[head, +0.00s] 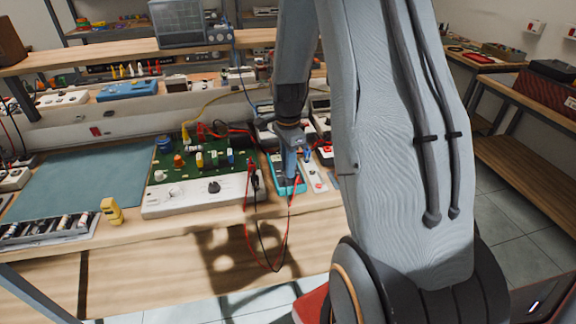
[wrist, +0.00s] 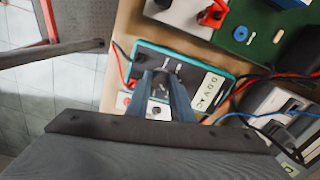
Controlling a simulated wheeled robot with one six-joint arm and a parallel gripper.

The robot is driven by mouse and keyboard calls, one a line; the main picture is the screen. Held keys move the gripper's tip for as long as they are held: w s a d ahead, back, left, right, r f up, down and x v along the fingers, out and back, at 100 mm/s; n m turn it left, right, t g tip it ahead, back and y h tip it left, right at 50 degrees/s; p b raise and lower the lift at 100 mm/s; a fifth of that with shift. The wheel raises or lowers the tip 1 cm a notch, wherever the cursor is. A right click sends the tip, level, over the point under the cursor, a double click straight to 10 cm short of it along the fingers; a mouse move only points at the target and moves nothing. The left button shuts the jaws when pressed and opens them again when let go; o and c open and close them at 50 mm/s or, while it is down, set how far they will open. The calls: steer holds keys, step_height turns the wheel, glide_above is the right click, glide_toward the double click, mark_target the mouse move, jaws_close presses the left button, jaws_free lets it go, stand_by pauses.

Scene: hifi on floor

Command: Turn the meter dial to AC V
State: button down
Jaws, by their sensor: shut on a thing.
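The meter (wrist: 200,61) is a dark box with a teal rim, lying face up near the bench edge. In the head view its teal edge (head: 276,160) shows beside my gripper (head: 289,180), which comes down on it from above. In the wrist view my gripper (wrist: 161,79) has both fingers over the meter face, shut on the dial, which is mostly hidden between them. A pale label strip (wrist: 209,91) with letters, AC among them, lies beside the fingers. The dial's pointing direction cannot be told.
A green circuit board (head: 205,160) on a white base stands left of the meter. Red and black leads (head: 262,235) hang over the bench front. White devices (head: 312,172) stand close on the right. A small yellow object (head: 112,211) stands farther left.

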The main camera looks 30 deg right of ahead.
steer(key=c, duration=1.6)
jaws_free()
steer(key=shift+o, duration=0.2)
steer(key=shift+r, duration=0.15)
step_height(320, 180, up, 8)
steer(key=shift+f+b, duration=0.25)
steer(key=shift+b, duration=0.7)
steer(key=s+a+n+t, duration=0.1)
steer(key=s+a+n, duration=1.4)
steer(key=n, duration=0.4)
steer(key=shift+s+a+r, duration=0.15)
steer(key=shift+s+r, duration=0.1)
steer(key=shift+s, duration=0.2)
